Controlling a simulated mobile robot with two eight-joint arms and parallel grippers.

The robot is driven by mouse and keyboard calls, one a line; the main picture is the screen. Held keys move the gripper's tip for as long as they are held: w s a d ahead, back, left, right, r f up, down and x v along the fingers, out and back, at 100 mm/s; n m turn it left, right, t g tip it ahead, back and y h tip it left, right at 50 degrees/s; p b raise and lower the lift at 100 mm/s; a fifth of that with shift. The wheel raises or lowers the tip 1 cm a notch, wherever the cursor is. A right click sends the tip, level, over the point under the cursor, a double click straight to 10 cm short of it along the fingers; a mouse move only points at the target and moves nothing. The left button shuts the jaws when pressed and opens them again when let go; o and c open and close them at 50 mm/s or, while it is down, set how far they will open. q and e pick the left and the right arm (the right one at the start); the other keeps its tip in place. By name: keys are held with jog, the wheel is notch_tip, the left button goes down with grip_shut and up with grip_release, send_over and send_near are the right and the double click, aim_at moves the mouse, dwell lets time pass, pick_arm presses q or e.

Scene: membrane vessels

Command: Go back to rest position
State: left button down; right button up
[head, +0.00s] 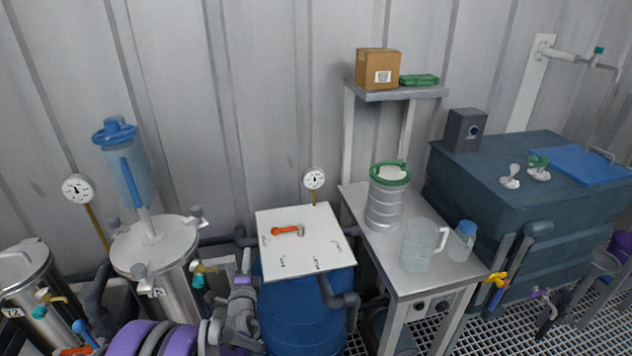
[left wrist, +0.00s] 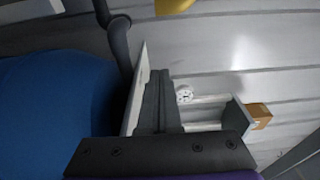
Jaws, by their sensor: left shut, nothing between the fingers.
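My left arm comes in at the bottom left of the head view, with purple and grey links. My left gripper (head: 243,286) is at the lower middle, just left of the blue drum (head: 300,312). In the left wrist view its two dark fingers (left wrist: 158,85) lie together, shut, with nothing between them. The drum also shows at the left of that view (left wrist: 50,110). My right gripper is not clearly visible in the head view.
A white board (head: 275,259) with an orange-handled hammer (head: 288,230) lies on the drum. Steel vessels (head: 155,255) stand left. A steel table (head: 430,283) holds a ribbed canister (head: 385,205), a clear jug (head: 419,250) and a blue-lidded jar (head: 462,243). A dark tank (head: 500,220) is right.

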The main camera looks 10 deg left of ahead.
pick_arm(q)
jog(key=s+r+n+g+y+p, duration=0.45)
jog(key=s+r+n, duration=0.55)
jog(key=s+r, duration=0.25)
jog(key=s+d+f+n+g+h+p, duration=0.2)
jog(key=s+d+h, duration=0.3)
jog(key=s+d, duration=0.3)
jog(key=s+d+f+n+g+h+p, duration=0.1)
jog(key=s+d+f+n+g+h, duration=0.1)
jog(key=s+d+g+h, duration=0.3)
jog(key=s+d+f, duration=0.1)
jog(key=s+d, duration=0.3)
jog(key=s, duration=0.4)
jog(key=shift+s+d+h+p, duration=0.15)
jog(key=shift+d+h+p, duration=0.15)
jog(key=shift+h+p, duration=0.1)
